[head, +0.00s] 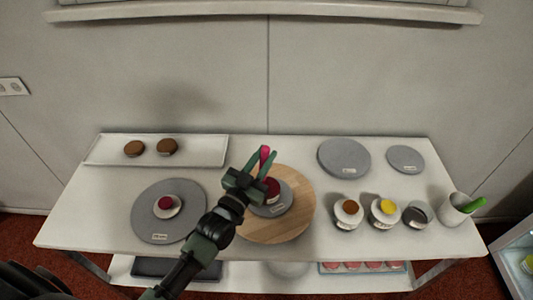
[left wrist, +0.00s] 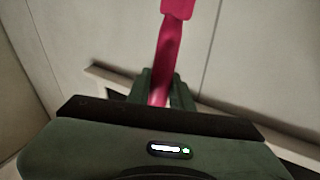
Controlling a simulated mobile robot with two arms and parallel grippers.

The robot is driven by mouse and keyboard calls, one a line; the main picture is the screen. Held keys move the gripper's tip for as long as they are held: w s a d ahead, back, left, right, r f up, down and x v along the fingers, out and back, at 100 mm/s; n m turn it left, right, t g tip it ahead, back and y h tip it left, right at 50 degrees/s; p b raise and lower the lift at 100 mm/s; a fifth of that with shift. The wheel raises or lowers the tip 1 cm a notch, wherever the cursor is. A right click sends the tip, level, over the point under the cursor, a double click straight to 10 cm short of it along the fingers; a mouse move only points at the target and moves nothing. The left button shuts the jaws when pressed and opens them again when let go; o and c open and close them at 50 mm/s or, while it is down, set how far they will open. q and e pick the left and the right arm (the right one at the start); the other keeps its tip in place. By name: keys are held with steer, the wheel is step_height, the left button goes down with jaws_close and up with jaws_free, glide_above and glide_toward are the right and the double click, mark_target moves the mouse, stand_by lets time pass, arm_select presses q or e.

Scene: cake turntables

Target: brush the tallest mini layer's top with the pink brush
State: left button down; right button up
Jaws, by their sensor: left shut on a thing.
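My left gripper (head: 262,163) is shut on the pink brush (head: 265,152), above the wooden round board. The brush also shows in the left wrist view (left wrist: 167,50), gripped between the fingers (left wrist: 162,88) with its wider end up in the picture. A dark red mini layer (head: 272,188) stands on a grey disc (head: 270,210) on the board, partly hidden by my gripper. Another red layer (head: 166,203) sits on a small white plate on the left grey turntable (head: 155,228). Two brown layers (head: 134,148) (head: 167,146) are on the tray. I cannot tell which layer is tallest.
The white tray (head: 205,151) is at the back left. The wooden board (head: 298,215) is mid-table. Grey discs (head: 344,158) (head: 405,158) lie back right. Small containers (head: 348,213) (head: 384,212) (head: 417,214) and a cup (head: 453,209) holding a green item stand at right.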

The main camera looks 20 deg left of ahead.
arm_select(q)
steer(key=shift+s+p, duration=0.35)
steer(key=shift+s, duration=0.3)
steer(key=d, duration=0.1)
steer(key=s+d+p, duration=0.1)
steer(key=d, duration=0.1)
steer(key=shift+d, duration=0.2)
stand_by(0.5)
step_height(320, 180, up, 7)
steer(key=p, duration=0.7)
stand_by(0.5)
